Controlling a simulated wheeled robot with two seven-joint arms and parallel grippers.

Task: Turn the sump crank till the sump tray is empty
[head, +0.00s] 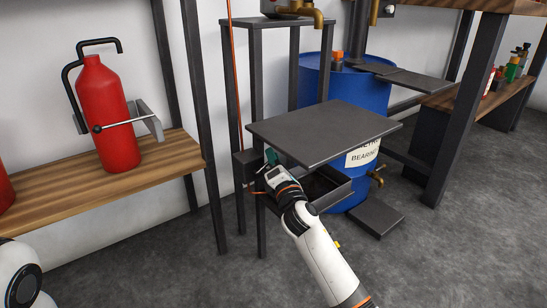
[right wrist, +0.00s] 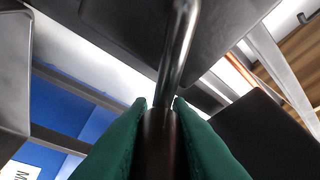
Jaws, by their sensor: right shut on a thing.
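My right gripper (head: 271,157) is beside the dark box under the grey plate. In the right wrist view its green fingers are shut on the dark brown grip of the sump crank (right wrist: 178,50), whose bent metal rod runs up away from the fingers. In the head view the crank is mostly hidden by the gripper and plate. The sump tray (head: 331,194) is a dark open tray below the plate, right of the gripper. Its inside is dark and partly covered; I cannot tell what it holds. My left gripper is out of view.
A grey plate (head: 325,132) overhangs the gripper and tray. A blue drum (head: 375,97) with a brass tap (head: 376,176) stands behind. A wooden shelf (head: 165,170) with a red canister (head: 108,110) is at left. A flat dark slab (head: 376,217) lies on the floor; the floor in front is clear.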

